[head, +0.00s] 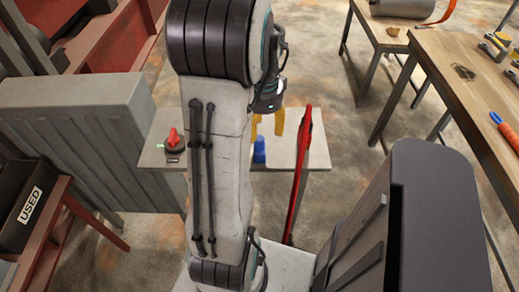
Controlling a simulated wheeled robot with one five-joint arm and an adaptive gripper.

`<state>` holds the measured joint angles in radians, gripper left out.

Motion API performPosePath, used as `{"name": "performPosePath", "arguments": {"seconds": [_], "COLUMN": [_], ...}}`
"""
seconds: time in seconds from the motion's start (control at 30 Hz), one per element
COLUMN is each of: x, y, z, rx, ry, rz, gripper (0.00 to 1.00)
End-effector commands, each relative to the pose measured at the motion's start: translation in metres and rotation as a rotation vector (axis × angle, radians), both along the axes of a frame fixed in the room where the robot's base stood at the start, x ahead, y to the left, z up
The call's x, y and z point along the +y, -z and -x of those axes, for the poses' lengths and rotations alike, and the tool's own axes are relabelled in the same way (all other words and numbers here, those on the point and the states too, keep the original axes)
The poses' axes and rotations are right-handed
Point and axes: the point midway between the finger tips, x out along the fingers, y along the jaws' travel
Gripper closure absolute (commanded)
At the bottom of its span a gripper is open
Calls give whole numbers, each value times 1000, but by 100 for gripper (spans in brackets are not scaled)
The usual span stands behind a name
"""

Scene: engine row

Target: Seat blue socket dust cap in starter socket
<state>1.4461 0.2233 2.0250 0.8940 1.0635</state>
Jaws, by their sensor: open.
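The blue socket dust cap (259,151) stands on the small grey table, just right of my arm. My gripper (267,128) points down above and slightly behind it in the picture, its two yellow fingers spread apart. The fingers look open and hold nothing; whether they touch the cap cannot be told from this view. I cannot make out the starter socket; my arm hides the middle of the table.
A red knob on a black base (173,141) sits on the table's left. A red bar (301,165) leans at its right edge. A grey ribbed cabinet (75,130) stands left, a black "USED" bin (28,205) in front. A wooden workbench (455,70) stands right.

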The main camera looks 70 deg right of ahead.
Motion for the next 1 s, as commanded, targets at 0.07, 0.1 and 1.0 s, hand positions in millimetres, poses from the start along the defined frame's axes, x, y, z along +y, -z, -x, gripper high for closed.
{"name": "performPosePath", "arguments": {"seconds": [0.07, 0.1, 1.0], "x": [1, 1, 5], "y": [6, 9, 54], "z": [-1, -1, -4], "rx": [0, 0, -1], "ry": [-1, -2, -2], "rz": [-2, -1, 1], "gripper": [46, 46, 57]}}
